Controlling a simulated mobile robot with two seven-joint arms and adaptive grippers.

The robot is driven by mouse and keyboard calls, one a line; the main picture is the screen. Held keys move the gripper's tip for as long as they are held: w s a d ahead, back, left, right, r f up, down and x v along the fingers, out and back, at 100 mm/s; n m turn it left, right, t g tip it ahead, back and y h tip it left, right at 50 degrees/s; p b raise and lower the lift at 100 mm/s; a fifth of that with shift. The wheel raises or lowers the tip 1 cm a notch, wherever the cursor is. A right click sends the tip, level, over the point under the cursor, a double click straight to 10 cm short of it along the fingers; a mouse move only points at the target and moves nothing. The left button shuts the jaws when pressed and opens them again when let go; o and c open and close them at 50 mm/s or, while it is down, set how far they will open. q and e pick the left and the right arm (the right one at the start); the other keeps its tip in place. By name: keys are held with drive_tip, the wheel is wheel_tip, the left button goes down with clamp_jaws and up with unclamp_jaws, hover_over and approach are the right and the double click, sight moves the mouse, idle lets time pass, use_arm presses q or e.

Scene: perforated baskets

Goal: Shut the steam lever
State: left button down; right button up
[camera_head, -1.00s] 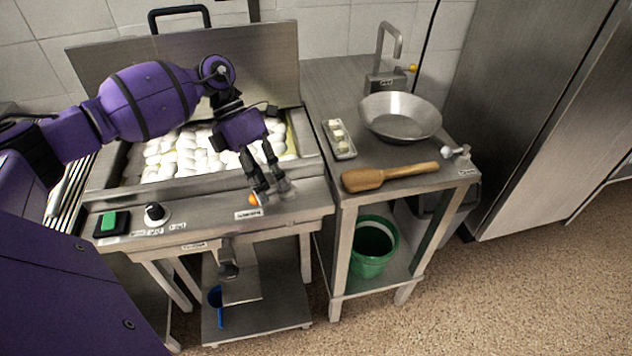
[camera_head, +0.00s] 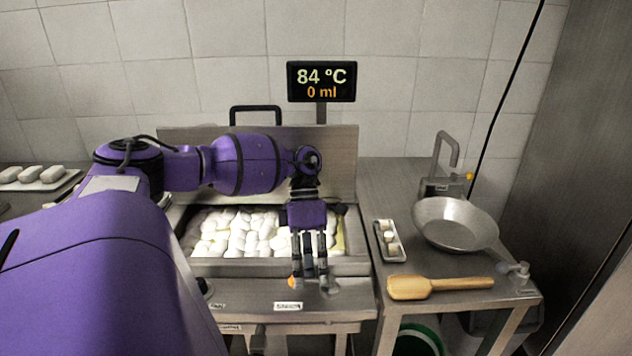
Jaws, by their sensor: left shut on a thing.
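My left gripper (camera_head: 311,284) reaches down at the front ledge of the steel vat (camera_head: 235,267). Its fingers are closed around a small lever whose orange end (camera_head: 294,282) shows at the left of the fingertips. The rest of the lever is mostly hidden by the fingers. A small label (camera_head: 288,306) sits on the ledge just below it, too small to read surely. The vat holds many white rounded pieces (camera_head: 240,232). My right gripper is not in view.
A display (camera_head: 321,82) behind the vat reads 84 °C and 0 ml. A green bucket (camera_head: 420,335) stands below.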

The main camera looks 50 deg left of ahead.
use_arm(q)
drive_tip(key=shift+s+f, duration=0.25)
drive_tip(key=shift+f, duration=0.1)
drive_tip(key=c, duration=1.6)
unclamp_jaws()
drive_tip(key=shift+w+r, duration=0.1)
drive_tip(key=shift+w, duration=0.05)
drive_tip(key=shift+c, duration=0.2)
drive_tip(key=shift+r, duration=0.15)
drive_tip(key=shift+w, duration=0.1)
drive_tip(key=shift+v, duration=4)
